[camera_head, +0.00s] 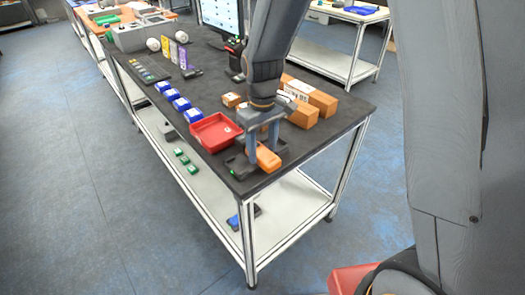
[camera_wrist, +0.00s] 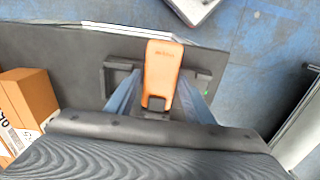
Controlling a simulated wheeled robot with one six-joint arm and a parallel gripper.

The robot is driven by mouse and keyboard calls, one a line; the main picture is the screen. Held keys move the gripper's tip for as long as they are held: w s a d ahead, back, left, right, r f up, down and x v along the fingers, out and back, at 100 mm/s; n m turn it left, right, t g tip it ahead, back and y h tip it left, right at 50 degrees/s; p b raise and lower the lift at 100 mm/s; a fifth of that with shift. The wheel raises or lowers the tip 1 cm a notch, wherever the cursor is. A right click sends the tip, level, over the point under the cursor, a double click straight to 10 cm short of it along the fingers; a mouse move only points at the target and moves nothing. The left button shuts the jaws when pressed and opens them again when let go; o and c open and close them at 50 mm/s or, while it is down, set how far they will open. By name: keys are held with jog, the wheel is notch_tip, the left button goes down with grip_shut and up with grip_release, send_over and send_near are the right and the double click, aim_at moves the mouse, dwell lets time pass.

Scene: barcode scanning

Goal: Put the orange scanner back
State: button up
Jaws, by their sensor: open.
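The orange scanner (camera_head: 268,157) sits in a dark cradle (camera_head: 240,168) near the front corner of the black table. In the wrist view the scanner (camera_wrist: 161,72) lies between my two fingers, with the dark cradle (camera_wrist: 199,85) showing on both sides of it. My gripper (camera_head: 263,150) points down over the scanner. In the wrist view my gripper (camera_wrist: 157,100) is open, with a finger on each side of the scanner. Whether either finger touches it I cannot tell. The scanner's lower end is partly hidden.
A red tray (camera_head: 213,133) stands just left of the cradle. Several cardboard boxes (camera_head: 312,97) stand behind and right of my gripper. Blue boxes (camera_head: 181,104) line the table's left side. The table's front edge is close to the cradle.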

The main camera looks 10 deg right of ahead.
aim_at(262, 153)
notch_tip(262, 153, up, 10)
jog(key=b, duration=0.2)
jog(key=s+d+f+m, duration=0.3)
jog(key=s+d, duration=0.3)
jog(key=s+d+f+m+t, duration=0.1)
jog(key=s+d+f+m, duration=0.2)
jog(key=s+d, duration=0.4)
jog(key=shift+d+f+m, duration=0.25)
jog(key=shift+f+m, duration=0.15)
dwell(1.1)
